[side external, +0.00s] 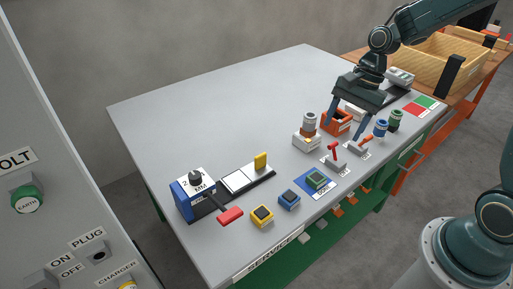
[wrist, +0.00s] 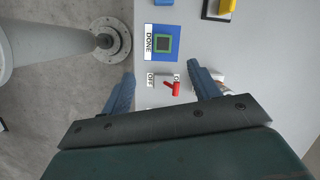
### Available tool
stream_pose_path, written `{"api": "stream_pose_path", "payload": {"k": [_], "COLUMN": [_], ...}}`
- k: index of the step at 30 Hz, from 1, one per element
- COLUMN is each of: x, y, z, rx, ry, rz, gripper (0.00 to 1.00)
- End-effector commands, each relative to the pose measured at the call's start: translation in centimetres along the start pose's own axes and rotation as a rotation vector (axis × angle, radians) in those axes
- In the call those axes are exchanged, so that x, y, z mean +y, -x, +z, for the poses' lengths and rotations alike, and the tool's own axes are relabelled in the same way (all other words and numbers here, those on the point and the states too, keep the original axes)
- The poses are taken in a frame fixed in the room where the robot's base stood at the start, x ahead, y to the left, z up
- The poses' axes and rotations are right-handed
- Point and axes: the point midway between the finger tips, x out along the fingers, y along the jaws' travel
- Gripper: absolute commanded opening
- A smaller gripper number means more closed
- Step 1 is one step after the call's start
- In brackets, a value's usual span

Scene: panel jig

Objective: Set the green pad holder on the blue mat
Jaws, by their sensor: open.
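The green pad holder (side external: 317,180) sits on the blue mat (side external: 303,186), beside the mat's DONE label. In the wrist view, the holder (wrist: 163,44) lies flat inside the edges of the mat (wrist: 176,30), with nothing gripping it. My gripper (side external: 344,130) is open and empty, raised over the lever switches to the right of the mat in the side view. In the wrist view, the space between its fingertips (wrist: 161,73) is empty, and the holder is beyond them, apart from both fingers.
A blue holder (side external: 289,200) and a yellow holder (side external: 262,215) stand left of the mat. The table's back left is clear.

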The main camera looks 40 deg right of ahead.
Motion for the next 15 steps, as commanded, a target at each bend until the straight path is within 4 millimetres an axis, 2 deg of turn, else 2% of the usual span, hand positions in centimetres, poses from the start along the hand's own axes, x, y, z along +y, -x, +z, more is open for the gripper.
{"api": "stream_pose_path", "payload": {"k": [3,15], "x": [0.7,4.5], "y": [2.4,8.3], "z": [1.7,6.5], "rx": [0.058,0.240], "ry": [0.146,0.609], "rz": [-0.021,-0.050], "gripper": [0.61,0.61]}}
